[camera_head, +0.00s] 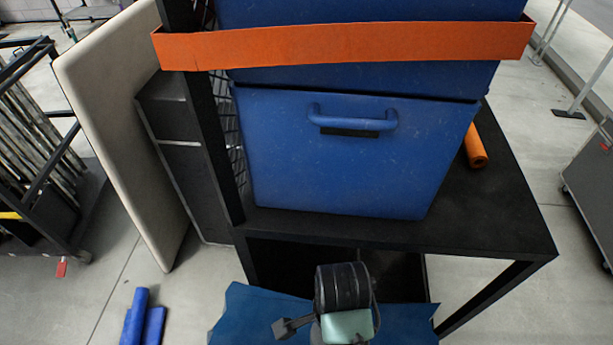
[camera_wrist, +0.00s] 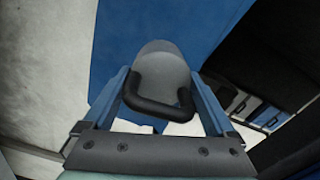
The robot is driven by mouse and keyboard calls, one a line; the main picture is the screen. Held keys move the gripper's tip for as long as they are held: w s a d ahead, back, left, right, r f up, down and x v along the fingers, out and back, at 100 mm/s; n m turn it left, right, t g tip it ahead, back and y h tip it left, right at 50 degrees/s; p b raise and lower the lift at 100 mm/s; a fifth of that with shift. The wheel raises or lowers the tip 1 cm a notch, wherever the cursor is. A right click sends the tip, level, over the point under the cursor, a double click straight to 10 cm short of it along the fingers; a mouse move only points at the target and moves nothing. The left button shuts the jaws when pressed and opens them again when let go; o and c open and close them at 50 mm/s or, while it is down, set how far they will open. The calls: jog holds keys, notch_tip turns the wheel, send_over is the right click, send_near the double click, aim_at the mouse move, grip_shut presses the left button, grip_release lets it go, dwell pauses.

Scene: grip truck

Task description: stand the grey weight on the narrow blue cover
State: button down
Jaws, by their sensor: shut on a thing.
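The grey weight (camera_wrist: 162,62) is a smooth, rounded grey body with a thick black handle, in the middle of the wrist view. My gripper (camera_wrist: 160,82) is shut on the weight, with its blue fingers on both sides of the black handle. A blue cover (camera_wrist: 203,22) lies behind and below the weight in the wrist view. In the head view a blue cover (camera_head: 252,312) shows at the bottom, partly hidden by my arm. The weight and fingers are hidden there. I cannot tell whether the weight touches the cover.
A black table (camera_head: 500,225) stands ahead, carrying a large blue box (camera_head: 350,165) with an orange strap (camera_head: 345,42) across the front, and an orange roll (camera_head: 475,147). Blue rolls (camera_head: 143,318) are on the floor at left. A pale panel (camera_head: 120,130) leans at left.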

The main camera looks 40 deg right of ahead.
jog(key=shift+w+r+m, duration=0.15)
jog(key=shift+r+m, duration=0.15)
jog(key=shift+m, duration=0.1)
jog(key=shift+f, duration=0.15)
jog(key=shift+d+f, duration=0.1)
jog(key=shift+f, duration=4.65)
jog(key=shift+f, duration=0.1)
grip_release()
jog(key=shift+f, duration=0.15)
notch_tip(320, 180, up, 12)
jog(key=shift+r, duration=0.15)
